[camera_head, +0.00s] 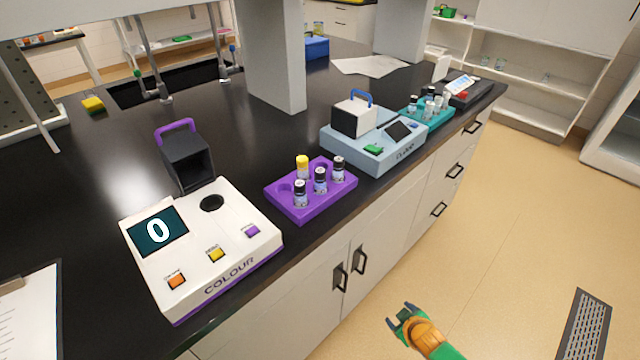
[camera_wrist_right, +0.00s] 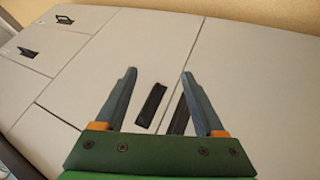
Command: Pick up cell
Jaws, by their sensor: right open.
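The likely cells are small vials in a purple rack (camera_head: 318,201) on the black bench. One vial has a yellow cap (camera_head: 302,166); three vials have dark caps, one of them at the front (camera_head: 300,193). A white colour meter (camera_head: 200,245) stands left of the rack, its display reading 0. Its dark lid with a purple handle (camera_head: 187,157) is raised and its round well (camera_head: 212,203) looks empty. My right gripper (camera_head: 402,316) is open and empty, below bench height in front of the cabinets. Its open fingers also show in the right wrist view (camera_wrist_right: 158,88). My left gripper is not in view.
A light blue meter (camera_head: 372,140) stands right of the purple rack, with a teal rack of vials (camera_head: 430,108) beyond it. A grey post (camera_head: 273,60) rises behind. A clipboard (camera_head: 28,310) lies at the left. Cabinet handles (camera_head: 340,278) protrude below the bench edge.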

